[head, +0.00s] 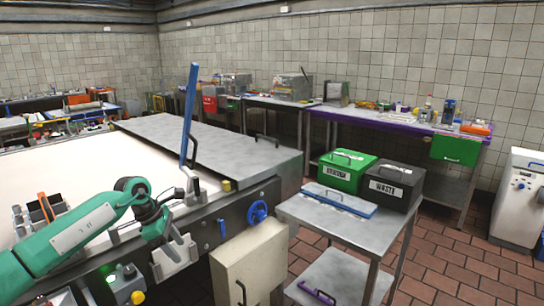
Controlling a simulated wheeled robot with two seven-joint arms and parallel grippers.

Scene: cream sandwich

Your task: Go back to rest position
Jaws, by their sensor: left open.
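A long blue lever (189,115) stands nearly upright just beyond the gripper. Whether the gripper touches the lever's mount or the machine edge, I cannot tell. My right gripper is not in view.
A blue handwheel (257,212) sits on the machine's front. A metal cart (300,208) to the right carries a blue flat item (339,198), a green box (347,171) and a black box (394,186). Brick floor (450,262) is open at right.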

